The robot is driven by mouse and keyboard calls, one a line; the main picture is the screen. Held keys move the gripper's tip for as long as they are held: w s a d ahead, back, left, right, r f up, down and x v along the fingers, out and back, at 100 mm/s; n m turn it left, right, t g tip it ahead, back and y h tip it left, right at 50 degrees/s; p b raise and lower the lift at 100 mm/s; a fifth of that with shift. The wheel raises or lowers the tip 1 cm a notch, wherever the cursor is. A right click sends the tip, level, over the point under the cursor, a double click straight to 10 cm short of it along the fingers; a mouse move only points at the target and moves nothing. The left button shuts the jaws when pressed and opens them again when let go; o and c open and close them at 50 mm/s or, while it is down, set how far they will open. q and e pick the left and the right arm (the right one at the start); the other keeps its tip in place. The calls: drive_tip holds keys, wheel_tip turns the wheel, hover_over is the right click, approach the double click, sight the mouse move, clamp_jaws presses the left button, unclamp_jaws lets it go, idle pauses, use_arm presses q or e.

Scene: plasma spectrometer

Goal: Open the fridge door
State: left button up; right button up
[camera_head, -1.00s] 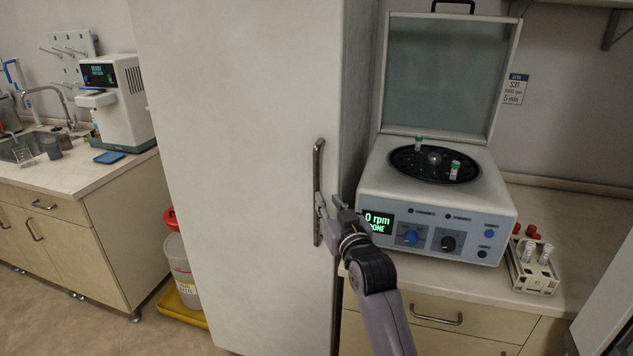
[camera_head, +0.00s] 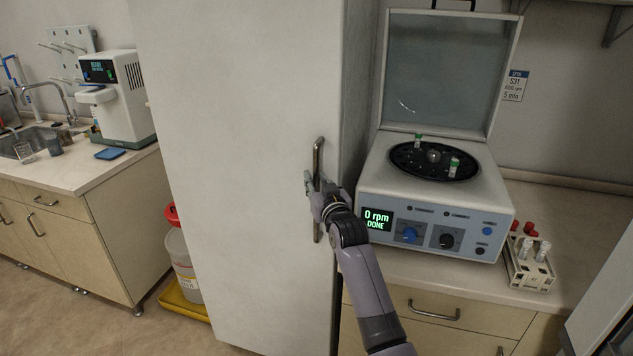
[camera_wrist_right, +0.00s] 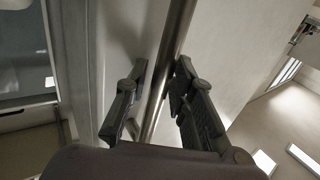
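The white fridge door (camera_head: 240,130) stands closed in the middle of the head view. Its vertical metal bar handle (camera_head: 318,155) is near the door's right edge. My right gripper (camera_head: 316,187) is at the handle, around its middle. In the right wrist view, the handle (camera_wrist_right: 172,55) runs between the two spread fingers of the right gripper (camera_wrist_right: 160,80). A gap shows between the left finger and the bar; the right finger is close to it, and I cannot tell if it touches. My left gripper is not in view.
Right of the fridge, a centrifuge (camera_head: 435,215) with raised lid stands on the counter (camera_head: 400,268), close to my right arm. A tube rack (camera_head: 530,265) is beside it. Left of the fridge, a yellow tray (camera_head: 183,306) holds a red-lidded bin (camera_head: 181,262). The floor at left front is clear.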

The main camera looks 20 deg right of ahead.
drive_tip(key=shift+c, duration=0.4)
clamp_jaws()
